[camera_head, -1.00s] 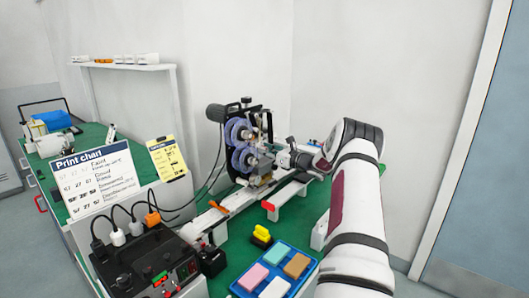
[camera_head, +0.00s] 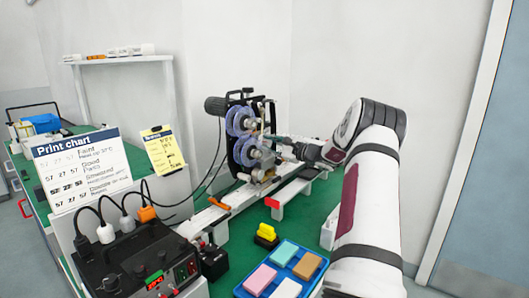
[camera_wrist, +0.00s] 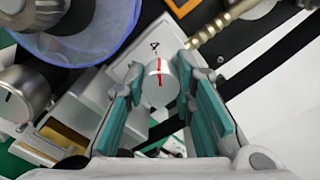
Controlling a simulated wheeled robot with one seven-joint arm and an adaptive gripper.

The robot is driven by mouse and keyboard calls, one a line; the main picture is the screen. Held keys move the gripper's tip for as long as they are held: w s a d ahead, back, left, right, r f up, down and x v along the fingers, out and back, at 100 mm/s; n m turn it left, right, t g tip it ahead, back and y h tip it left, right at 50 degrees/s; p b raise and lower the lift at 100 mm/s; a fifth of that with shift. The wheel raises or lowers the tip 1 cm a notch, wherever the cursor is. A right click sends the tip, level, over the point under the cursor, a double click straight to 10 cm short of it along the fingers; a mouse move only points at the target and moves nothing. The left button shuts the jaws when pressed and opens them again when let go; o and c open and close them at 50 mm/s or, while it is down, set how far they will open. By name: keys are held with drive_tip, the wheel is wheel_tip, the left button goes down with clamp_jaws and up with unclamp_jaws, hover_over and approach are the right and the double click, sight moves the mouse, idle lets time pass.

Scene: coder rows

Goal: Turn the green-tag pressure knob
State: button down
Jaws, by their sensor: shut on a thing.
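The coder machine (camera_head: 250,140), with purple-blue reels, stands on the green bench. In the wrist view, a round silver knob (camera_wrist: 160,80) with a red line across its face sits between the teal finger pads. A "4" is marked beside it. My gripper (camera_wrist: 165,90) is shut on this knob, one finger on each side. In the head view my gripper (camera_head: 284,149) reaches the machine's right side, and the knob is too small to make out there. I see no green tag beside the knob.
Another silver knob (camera_wrist: 22,92) and a reel (camera_wrist: 85,35) are close on the left in the wrist view. A black control box (camera_head: 140,262), a blue tray of coloured blocks (camera_head: 245,290) and a yellow stamp (camera_head: 266,232) are in front. A print chart (camera_head: 82,168) stands left.

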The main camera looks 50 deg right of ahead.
drive_tip(key=n+b, duration=0.3)
drive_tip(key=b, duration=0.2)
drive_tip(key=shift+w+f+n, duration=0.1)
drive_tip(key=shift+f+n, duration=0.1)
drive_tip(key=shift+n, duration=0.2)
drive_tip(key=n+b, duration=0.3)
drive_tip(key=b, duration=0.2)
drive_tip(key=shift+b, duration=0.4)
drive_tip(key=n+b, duration=0.4)
drive_tip(key=b, duration=0.4)
drive_tip(key=shift+n, duration=0.3)
drive_tip(key=n+b, duration=0.1)
drive_tip(key=b, duration=0.2)
drive_tip(key=shift+n, duration=0.4)
drive_tip(key=shift+a+r+b, duration=0.1)
drive_tip(key=shift+r+b, duration=0.05)
drive_tip(key=shift+b, duration=0.2)
drive_tip(key=c, duration=1.6)
unclamp_jaws()
drive_tip(key=s, duration=0.8)
drive_tip(key=s+d, duration=0.1)
drive_tip(key=s, duration=0.3)
drive_tip(key=shift+s+d, duration=0.1)
